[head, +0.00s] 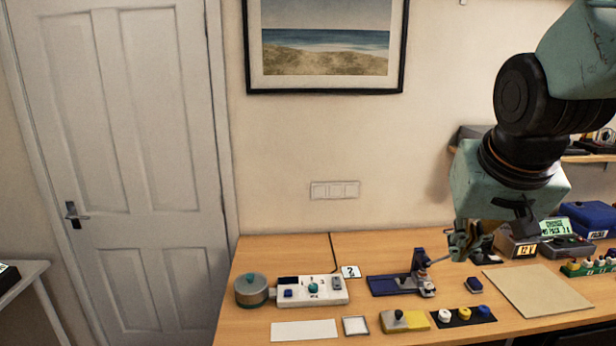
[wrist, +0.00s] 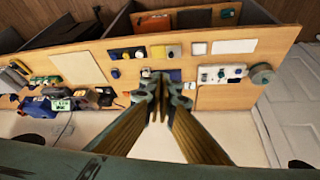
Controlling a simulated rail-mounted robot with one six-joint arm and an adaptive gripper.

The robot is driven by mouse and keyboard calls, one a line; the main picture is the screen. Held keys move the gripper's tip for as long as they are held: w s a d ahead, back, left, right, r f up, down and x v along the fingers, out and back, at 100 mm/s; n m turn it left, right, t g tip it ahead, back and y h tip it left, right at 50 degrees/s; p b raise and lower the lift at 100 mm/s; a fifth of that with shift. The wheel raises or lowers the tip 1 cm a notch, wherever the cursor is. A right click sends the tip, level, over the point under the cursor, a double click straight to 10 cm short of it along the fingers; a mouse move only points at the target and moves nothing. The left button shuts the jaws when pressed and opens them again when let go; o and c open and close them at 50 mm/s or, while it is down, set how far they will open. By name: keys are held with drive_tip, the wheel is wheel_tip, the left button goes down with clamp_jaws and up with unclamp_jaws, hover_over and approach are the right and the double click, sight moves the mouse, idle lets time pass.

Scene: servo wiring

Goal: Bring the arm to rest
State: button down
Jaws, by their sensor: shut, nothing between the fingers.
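My gripper (head: 462,245) hangs at the end of my arm above the right half of the wooden table in the head view. In the wrist view the two fingers of my gripper (wrist: 162,78) come together at the tips, and nothing shows between them. A dark blue fixture (head: 395,284) with a small upright post stands on the table, left of my gripper in the head view. In the wrist view the fingertips overlap part of this fixture (wrist: 175,74), so some of it is hidden. I cannot tell the exact gap between them.
A yellow block (head: 404,321) and a black strip with several knobs (head: 463,316) lie in front. A beige board (head: 538,290) lies at right, with blue boxes (head: 588,218) behind it.

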drive_tip(key=s+a+f+n+b, duration=0.1)
drive_tip(key=s+a, duration=0.2)
drive_tip(key=s, duration=0.9)
drive_tip(key=s+a+f+n+g+y+b, duration=0.1)
drive_tip(key=s+a, duration=0.3)
drive_tip(key=s, duration=0.8)
drive_tip(key=shift+g, duration=0.3)
